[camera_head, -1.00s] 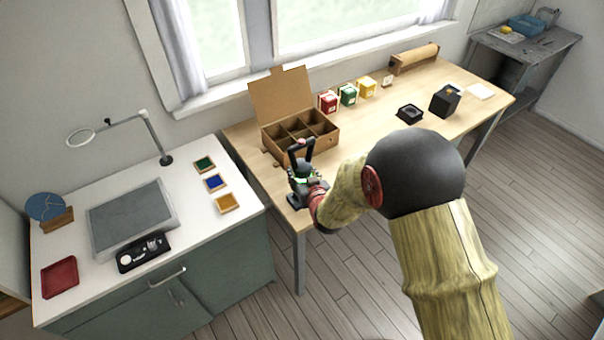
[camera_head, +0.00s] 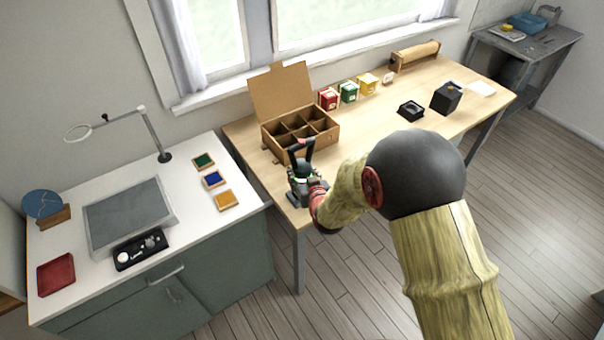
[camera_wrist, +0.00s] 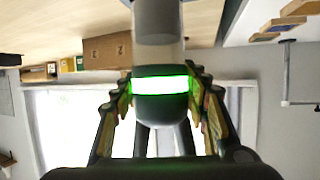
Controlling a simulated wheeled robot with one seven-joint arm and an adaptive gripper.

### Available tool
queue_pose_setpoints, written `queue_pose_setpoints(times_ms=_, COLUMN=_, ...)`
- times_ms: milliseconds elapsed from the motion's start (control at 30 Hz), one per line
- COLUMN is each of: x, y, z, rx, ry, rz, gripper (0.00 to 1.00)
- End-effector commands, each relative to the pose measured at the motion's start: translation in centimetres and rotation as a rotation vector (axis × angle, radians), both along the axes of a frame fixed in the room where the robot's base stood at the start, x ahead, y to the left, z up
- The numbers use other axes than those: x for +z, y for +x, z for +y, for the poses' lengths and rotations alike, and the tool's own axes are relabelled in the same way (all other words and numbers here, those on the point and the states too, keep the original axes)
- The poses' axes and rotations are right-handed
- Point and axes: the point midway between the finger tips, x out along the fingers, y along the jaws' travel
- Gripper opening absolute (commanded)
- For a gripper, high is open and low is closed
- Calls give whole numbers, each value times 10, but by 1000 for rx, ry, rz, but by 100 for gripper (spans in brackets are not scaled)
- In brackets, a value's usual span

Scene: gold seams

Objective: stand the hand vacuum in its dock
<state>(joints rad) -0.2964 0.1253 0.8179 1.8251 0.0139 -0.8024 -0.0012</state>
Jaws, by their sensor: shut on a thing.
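The hand vacuum (camera_head: 301,166) is held upright by my gripper (camera_head: 316,188), with its black loop handle on top. It is over the front left corner of the wooden table, and I cannot tell whether its lower end touches the top. In the wrist view my gripper (camera_wrist: 160,95) is shut around the vacuum's body (camera_wrist: 160,50), at a glowing green ring. A low black square piece with a recess (camera_head: 411,110) lies at the right of the table and looks like the dock. It is empty and well apart from the vacuum.
An open, divided cardboard box (camera_head: 313,143) stands just behind the vacuum. Red, green and yellow boxes (camera_head: 348,93) line the back. A black box (camera_head: 446,97) stands right of the dock. The middle of the wooden table (camera_head: 375,130) is mostly clear. A white counter (camera_head: 190,225) stands left.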

Motion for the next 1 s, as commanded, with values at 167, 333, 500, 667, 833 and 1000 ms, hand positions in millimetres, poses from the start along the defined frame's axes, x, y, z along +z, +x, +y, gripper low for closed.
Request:
queue_pose_setpoints(times_ms=167, x=2, y=1, z=0, rx=0, ry=1, rz=-4, gripper=15)
queue_pose_setpoints(times_ms=333, x=2, y=1, z=0, rx=0, ry=1, rz=-4, gripper=48)
queue_pose_setpoints(times_ms=500, x=1, y=1, z=0, rx=0, ry=1, rz=-2, gripper=58)
queue_pose_setpoints(times_ms=667, x=1, y=0, z=0, rx=0, ry=0, rz=-1, gripper=66)
queue_pose_setpoints(times_ms=833, x=1, y=0, z=0, rx=0, ry=0, rz=-1, gripper=66)
queue_pose_setpoints(times_ms=1000, x=-1, y=-1, z=0, rx=0, ry=-1, rz=2, gripper=74)
